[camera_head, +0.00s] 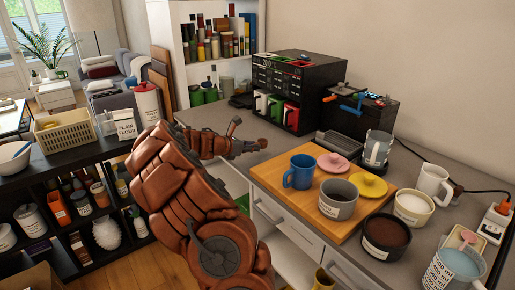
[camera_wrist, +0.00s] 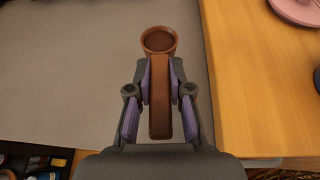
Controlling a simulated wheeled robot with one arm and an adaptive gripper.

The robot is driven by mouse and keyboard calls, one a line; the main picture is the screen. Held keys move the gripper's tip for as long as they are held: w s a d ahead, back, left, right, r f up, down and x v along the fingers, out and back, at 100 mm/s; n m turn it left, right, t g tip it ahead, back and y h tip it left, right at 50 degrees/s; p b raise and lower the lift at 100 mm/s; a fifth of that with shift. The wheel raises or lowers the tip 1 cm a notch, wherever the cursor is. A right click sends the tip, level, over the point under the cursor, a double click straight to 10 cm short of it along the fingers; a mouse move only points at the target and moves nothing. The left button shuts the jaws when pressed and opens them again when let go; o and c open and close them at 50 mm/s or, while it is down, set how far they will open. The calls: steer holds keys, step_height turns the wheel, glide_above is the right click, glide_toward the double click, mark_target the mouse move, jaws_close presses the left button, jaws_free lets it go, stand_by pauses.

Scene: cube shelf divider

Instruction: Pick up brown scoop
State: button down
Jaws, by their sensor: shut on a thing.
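The brown scoop (camera_wrist: 159,108) has a round bowl and a long flat handle. In the wrist view its bowl points away from my gripper (camera_wrist: 160,78), over the grey countertop (camera_wrist: 75,70). The two fingers press on the handle from both sides, close behind the bowl. In the head view my gripper (camera_head: 250,146) is over the counter's left part, left of the wooden board. There the scoop is too small and too close in colour to my arm to make out clearly. Whether the scoop touches the counter cannot be told.
The wooden board (camera_head: 290,205) carries a blue mug (camera_head: 300,171), a grey labelled pot (camera_head: 338,199) and pink and yellow lids. A black drawer rack (camera_head: 290,80) with cups stands behind. More bowls and mugs crowd the right. The counter left of the board is clear.

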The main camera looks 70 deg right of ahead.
steer(key=w+a+r+b, duration=0.1)
steer(key=w+a, duration=0.2)
steer(key=a, duration=0.8)
steer(key=shift+a, duration=0.4)
steer(key=shift+r, duration=0.1)
steer(key=w+a+n+t+p, duration=0.1)
steer(key=w+a+n+t, duration=0.35)
steer(key=w, duration=0.35)
steer(key=w+a+r+n+t, duration=0.1)
steer(key=w+a+n+t, duration=0.3)
steer(key=w, duration=0.4)
steer(key=w+a+n+t+p, duration=0.1)
steer(key=w+a+n+t, duration=0.2)
steer(key=w+a+t, duration=0.4)
steer(key=w+a+r+n+t+y+p, duration=0.1)
steer(key=a+n+y, duration=0.4)
steer(key=a, duration=0.7)
steer(key=w+a+r+n+t+y+p, duration=0.1)
steer(key=w+a+r+n+y, duration=0.3)
steer(key=a, duration=0.8)
steer(key=w+a+r+n+t+y+p, duration=0.1)
steer(key=a+n+y, duration=0.5)
steer(key=a, duration=0.6)
steer(key=shift+w+r+y, duration=0.5)
steer(key=shift+w+r, duration=0.3)
steer(key=shift+w, duration=0.25)
steer(key=shift+a, duration=0.1)
